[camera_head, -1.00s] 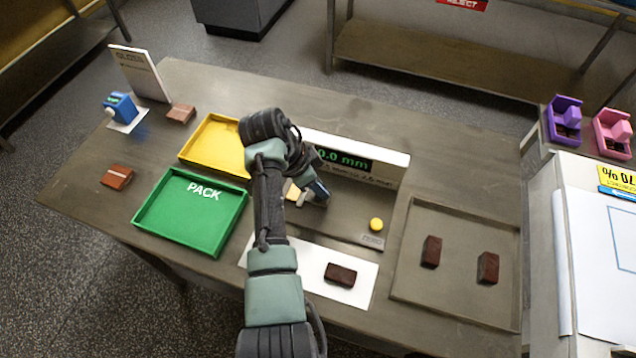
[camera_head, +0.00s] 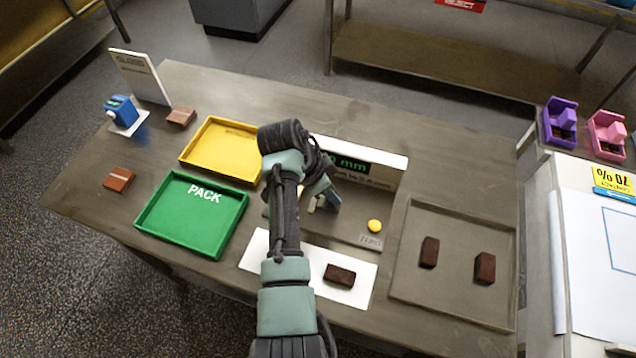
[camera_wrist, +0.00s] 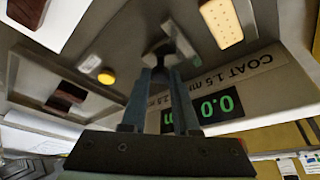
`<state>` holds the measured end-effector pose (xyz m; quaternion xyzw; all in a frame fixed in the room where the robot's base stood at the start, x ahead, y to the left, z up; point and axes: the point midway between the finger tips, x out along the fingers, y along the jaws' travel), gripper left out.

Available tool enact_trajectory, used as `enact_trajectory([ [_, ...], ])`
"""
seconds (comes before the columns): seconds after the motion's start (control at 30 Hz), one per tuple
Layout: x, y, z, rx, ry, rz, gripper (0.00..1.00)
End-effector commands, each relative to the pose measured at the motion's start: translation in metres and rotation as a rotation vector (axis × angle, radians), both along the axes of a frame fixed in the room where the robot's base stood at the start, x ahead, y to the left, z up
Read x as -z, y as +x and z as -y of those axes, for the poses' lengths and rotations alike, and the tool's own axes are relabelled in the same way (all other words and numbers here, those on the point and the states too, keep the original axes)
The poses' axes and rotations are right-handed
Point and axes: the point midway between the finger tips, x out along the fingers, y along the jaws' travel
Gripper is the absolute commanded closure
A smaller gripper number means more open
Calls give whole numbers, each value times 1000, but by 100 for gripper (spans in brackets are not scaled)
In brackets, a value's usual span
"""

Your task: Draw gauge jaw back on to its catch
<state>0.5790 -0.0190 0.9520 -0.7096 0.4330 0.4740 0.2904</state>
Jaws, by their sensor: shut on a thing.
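The gauge has a pale back panel (camera_head: 388,172) with a green digital display. The wrist view shows the display (camera_wrist: 215,107) reading 0.0, upside down. A round yellow button (camera_head: 375,226) is on the gauge's base; it also shows in the wrist view (camera_wrist: 106,77). My gripper (camera_wrist: 160,78) is shut on a small dark knob (camera_wrist: 165,50), which appears to belong to the gauge jaw. In the head view my gripper (camera_head: 328,199) is low over the gauge base, left of the button. My arm hides much of the jaw. I cannot make out the catch.
A green PACK tray (camera_head: 190,248) and a yellow tray (camera_head: 222,170) lie left of my arm. A dark bar (camera_head: 340,274) lies on the white mat (camera_head: 310,285) in front. A grey tray (camera_head: 455,305) with two dark bars is at right. A pale biscuit (camera_wrist: 222,22) shows in the wrist view.

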Motion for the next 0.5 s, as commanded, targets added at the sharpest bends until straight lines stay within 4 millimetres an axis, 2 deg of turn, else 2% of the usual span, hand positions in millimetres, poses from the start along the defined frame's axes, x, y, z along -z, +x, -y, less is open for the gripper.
enact_trajectory([
  [0.03,-3,-5,13,10,-3,-5,100],
  [0.1,-2,-8,21,8,-4,-4,100],
  [0.37,0,-8,25,9,-7,-3,100],
  [0.4,0,-8,25,9,-8,-4,70],
  [0.5,0,-8,25,9,-6,-4,52],
])
